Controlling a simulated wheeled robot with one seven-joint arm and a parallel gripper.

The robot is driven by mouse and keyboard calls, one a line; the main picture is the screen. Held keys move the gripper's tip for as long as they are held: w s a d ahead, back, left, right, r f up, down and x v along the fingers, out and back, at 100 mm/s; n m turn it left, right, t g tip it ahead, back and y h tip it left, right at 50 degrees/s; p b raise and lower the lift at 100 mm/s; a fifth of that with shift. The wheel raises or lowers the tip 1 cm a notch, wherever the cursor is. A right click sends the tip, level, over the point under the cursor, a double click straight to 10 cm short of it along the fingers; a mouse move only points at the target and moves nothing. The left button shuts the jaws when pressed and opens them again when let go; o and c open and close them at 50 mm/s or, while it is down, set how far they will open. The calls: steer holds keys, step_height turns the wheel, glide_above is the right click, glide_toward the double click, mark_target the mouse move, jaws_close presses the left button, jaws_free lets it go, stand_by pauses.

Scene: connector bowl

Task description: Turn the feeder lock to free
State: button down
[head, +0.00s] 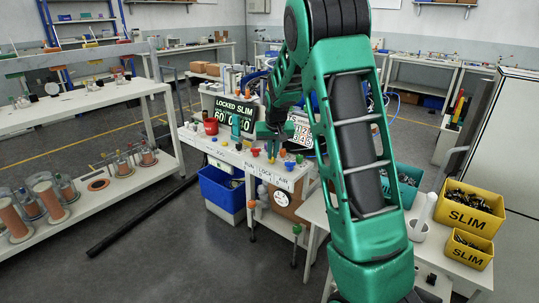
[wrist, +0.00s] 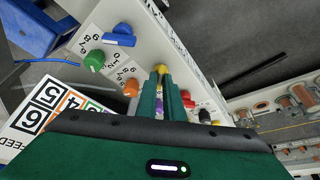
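My gripper (head: 271,153) is down at the control bench, and the arm hides much of it in the head view. In the wrist view its two green fingers (wrist: 162,78) are close together with a narrow gap. A yellow knob (wrist: 162,69) sits between the fingertips, and they appear closed on it. A label reading LOCK (head: 265,173) is on the bench's front edge, between RUN and AIR labels. Which way the knob points is hidden by the fingers.
Blue (wrist: 122,31), green (wrist: 95,60) and orange (wrist: 131,88) knobs stand left of the fingers. Red (wrist: 187,98) and black (wrist: 204,116) controls are close on the right. Yellow SLIM bins (head: 470,208) stand on the right-hand table. A blue bin (head: 222,190) is below the bench.

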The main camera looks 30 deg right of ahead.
steer(key=shift+a, duration=0.25)
steer(key=shift+d+n+y, duration=0.3)
steer(key=shift+n, duration=0.3)
steer(key=n, duration=0.1)
steer(key=n+y, duration=0.1)
steer(key=n, duration=0.1)
steer(key=shift+d, duration=0.25)
steer(key=n, duration=0.1)
steer(key=n+y, duration=0.1)
steer(key=n, duration=0.2)
steer(key=shift+d+n+y, duration=0.25)
steer(key=shift+n+y, duration=0.05)
steer(key=shift+y, duration=0.1)
steer(key=n, duration=0.2)
steer(key=n+g+y, duration=0.1)
steer(key=n, duration=0.1)
steer(key=shift+w+d+n+y, duration=0.1)
steer(key=shift+d+n+y, duration=0.05)
steer(key=shift+n+y, duration=0.15)
steer(key=shift+w+n+g+y, duration=0.1)
steer(key=shift+n+g+y, duration=0.2)
steer(key=shift+n, duration=0.85)
steer(key=shift+w+n+g+y, duration=0.1)
steer(key=shift+n+g+y, duration=0.2)
steer(key=shift+n, duration=0.85)
steer(key=c, duration=1.9)
jaws_free()
steer(key=shift+o, duration=0.2)
